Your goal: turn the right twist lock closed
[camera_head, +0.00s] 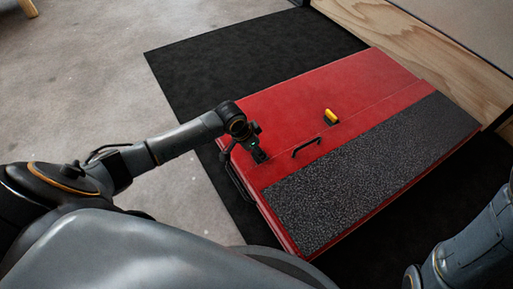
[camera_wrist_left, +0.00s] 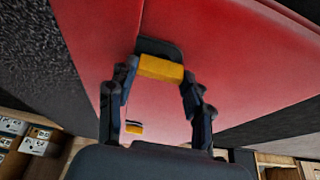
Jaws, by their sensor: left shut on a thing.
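The red case (camera_head: 300,95) has two yellow twist locks on black bases along its lid seam. My left gripper (camera_head: 259,155) is over the nearer lock, at the left of the case in the head view, and hides most of it. In the left wrist view, the gripper's fingers (camera_wrist_left: 158,92) are shut on this lock's yellow knob (camera_wrist_left: 161,68), which lies across the seam. The farther lock (camera_head: 331,116) stands free, its knob also across the seam; it shows small in the left wrist view (camera_wrist_left: 134,128). I cannot tell which lock is called right.
A black handle (camera_head: 306,147) lies on the case between the locks, and another (camera_head: 239,182) is on its left side. A dark grainy panel (camera_head: 370,170) covers the near part. The case lies on a black mat (camera_head: 200,75); a wooden panel (camera_head: 410,40) stands behind.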

